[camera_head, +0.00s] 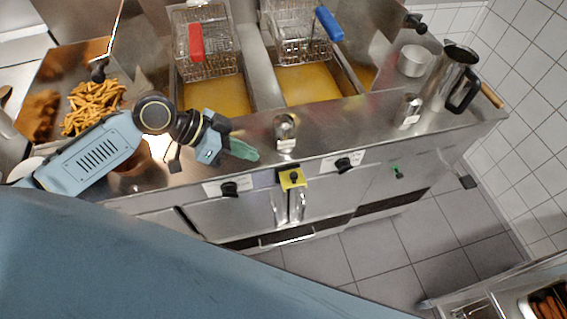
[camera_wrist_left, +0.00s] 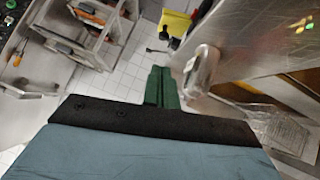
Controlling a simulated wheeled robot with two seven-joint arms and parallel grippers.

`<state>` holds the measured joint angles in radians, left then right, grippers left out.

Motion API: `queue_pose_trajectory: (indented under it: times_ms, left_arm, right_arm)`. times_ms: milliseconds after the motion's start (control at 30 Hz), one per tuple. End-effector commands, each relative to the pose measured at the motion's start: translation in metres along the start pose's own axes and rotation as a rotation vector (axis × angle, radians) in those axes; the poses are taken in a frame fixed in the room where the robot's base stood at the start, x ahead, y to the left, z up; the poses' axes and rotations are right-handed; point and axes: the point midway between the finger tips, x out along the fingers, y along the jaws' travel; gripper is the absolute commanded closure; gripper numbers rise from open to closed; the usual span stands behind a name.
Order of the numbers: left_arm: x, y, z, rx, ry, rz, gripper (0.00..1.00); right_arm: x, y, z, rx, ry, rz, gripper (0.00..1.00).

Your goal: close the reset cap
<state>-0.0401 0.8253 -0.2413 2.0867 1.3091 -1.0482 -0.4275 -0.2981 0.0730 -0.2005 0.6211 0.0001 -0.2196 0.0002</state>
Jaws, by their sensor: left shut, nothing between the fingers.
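A shiny metal cap-like piece (camera_head: 286,130) stands up at the front edge of the steel fryer counter. It looks like the reset cap, though I cannot be sure. A rounded metal piece (camera_wrist_left: 201,72), apparently the same one, shows in the left wrist view. My left gripper (camera_head: 243,149) has green fingers and is shut and empty, above the counter edge to the left of that piece and apart from it. In the left wrist view the fingers (camera_wrist_left: 162,88) are together, with the metal piece just to their right. My right gripper is not in view.
A yellow box with a black knob (camera_head: 292,178) is on the fryer front, with black knobs either side. A similar small metal piece (camera_head: 409,110) and a steel jug (camera_head: 450,80) stand right. Fryer baskets (camera_head: 300,30) hang behind; fries (camera_head: 93,104) lie left.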

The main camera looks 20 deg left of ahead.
Motion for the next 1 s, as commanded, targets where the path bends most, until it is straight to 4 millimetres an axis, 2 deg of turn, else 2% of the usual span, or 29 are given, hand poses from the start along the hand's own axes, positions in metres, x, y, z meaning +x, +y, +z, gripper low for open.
queue_pose_trajectory:
  times_ms: [133, 267, 367, 767, 833, 1000]
  left_arm:
    - [-0.015, -0.009, -0.016, 0.008, 0.036, 0.021, 1.0]
    - [-0.011, -0.01, -0.02, 0.006, 0.048, 0.03, 1.0]
    - [0.002, -0.009, -0.021, 0.006, 0.051, 0.031, 1.0]
    - [0.086, -0.006, -0.026, 0.005, 0.05, 0.031, 1.0]
    - [0.094, -0.006, -0.013, 0.001, 0.044, 0.03, 1.0]
    - [0.107, -0.006, -0.001, 0.004, 0.046, 0.028, 1.0]
  right_arm:
    - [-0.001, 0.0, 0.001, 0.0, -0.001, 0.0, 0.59]
    - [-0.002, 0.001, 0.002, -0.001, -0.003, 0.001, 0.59]
    - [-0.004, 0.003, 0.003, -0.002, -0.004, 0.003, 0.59]
    - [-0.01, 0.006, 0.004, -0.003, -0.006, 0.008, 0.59]
    - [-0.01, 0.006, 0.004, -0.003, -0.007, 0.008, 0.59]
    - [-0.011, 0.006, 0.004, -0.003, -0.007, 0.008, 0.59]
